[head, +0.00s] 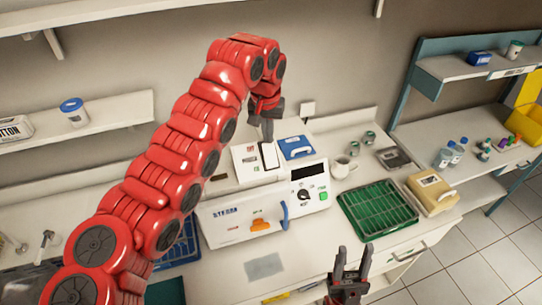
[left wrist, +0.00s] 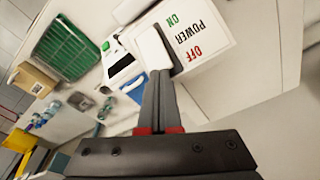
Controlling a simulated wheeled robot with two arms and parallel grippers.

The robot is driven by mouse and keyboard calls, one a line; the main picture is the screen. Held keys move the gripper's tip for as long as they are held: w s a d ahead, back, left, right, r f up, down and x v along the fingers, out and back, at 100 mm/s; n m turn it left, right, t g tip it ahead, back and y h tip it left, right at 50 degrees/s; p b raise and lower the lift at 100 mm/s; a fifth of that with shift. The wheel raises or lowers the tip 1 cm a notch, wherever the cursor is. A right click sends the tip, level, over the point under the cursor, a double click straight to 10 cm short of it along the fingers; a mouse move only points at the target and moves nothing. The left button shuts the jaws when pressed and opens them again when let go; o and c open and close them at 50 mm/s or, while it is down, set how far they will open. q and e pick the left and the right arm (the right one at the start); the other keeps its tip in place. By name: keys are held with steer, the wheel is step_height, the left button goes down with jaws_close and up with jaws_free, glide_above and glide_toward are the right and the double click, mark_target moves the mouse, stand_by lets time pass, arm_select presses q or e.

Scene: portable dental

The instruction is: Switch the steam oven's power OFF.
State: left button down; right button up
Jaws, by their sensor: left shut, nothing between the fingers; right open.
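In the left wrist view the plate (left wrist: 206,28) reads ON, POWER and OFF, and the paddle (left wrist: 153,48) lies by the ON side. My left gripper (head: 268,137) is shut and empty, pointing down at the paddle; its fingertips (left wrist: 159,74) overlap the paddle's end. I cannot tell whether they touch. My right gripper (head: 352,262) is open and empty before the counter.
A control panel with a black knob (head: 304,195) and green button stands right of the oven front. A blue-lidded container (head: 296,147), a mug (head: 341,167), a green rack (head: 378,208) and a tan box (head: 432,192) are nearby. A grey cloth (head: 264,266) lies in front.

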arm_select(q)
steer(key=shift+f, duration=0.25)
step_height(320, 180, up, 7)
steer(key=p, duration=0.2)
stand_by(0.6)
stand_by(0.5)
